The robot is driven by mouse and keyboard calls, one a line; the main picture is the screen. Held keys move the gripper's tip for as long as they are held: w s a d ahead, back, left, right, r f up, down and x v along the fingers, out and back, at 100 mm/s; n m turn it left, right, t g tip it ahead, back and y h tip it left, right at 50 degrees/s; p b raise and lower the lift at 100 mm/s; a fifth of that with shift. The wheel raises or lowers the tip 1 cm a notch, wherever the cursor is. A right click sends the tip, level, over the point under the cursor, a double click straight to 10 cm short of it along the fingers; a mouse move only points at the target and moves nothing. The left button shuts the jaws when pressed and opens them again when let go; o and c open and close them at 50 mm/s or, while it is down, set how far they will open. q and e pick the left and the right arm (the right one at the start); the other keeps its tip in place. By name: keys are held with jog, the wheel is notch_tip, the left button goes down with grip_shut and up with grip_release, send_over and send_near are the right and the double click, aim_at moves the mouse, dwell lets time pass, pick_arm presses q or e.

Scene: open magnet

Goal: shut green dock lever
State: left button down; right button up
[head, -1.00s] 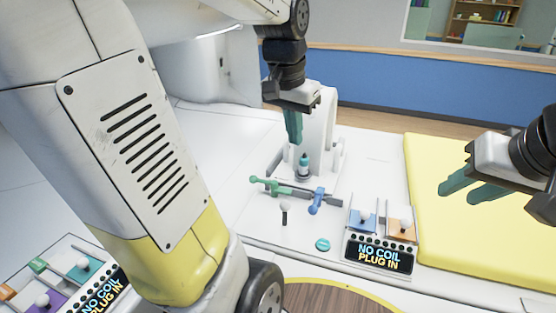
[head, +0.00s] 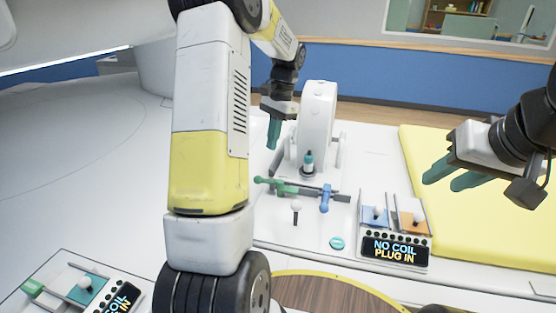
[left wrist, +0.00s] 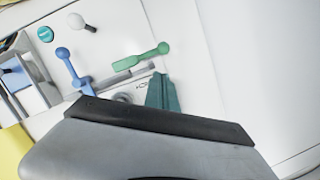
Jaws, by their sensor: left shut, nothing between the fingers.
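The green dock lever (head: 275,185) lies on the white table at the foot of a white upright dock, its round knob pointing left. It also shows in the left wrist view (left wrist: 141,57), lying beside a grey bar. A blue lever (head: 326,198) sits at the right end of the same bar. My left gripper (head: 273,146) is shut and empty, pointing down, above and behind the green lever and apart from it. My right gripper (head: 452,180) is open and empty over the yellow mat.
The white dock (head: 318,120) stands behind the levers with a teal-topped plug (head: 308,160). A white-knobbed stick (head: 296,210), a teal button (head: 337,243) and a panel reading "NO COIL PLUG IN" (head: 394,250) are in front. The yellow mat (head: 480,240) lies right.

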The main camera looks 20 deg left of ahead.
pick_arm(q)
jog(key=shift+a+f, duration=0.15)
jog(key=x, duration=1)
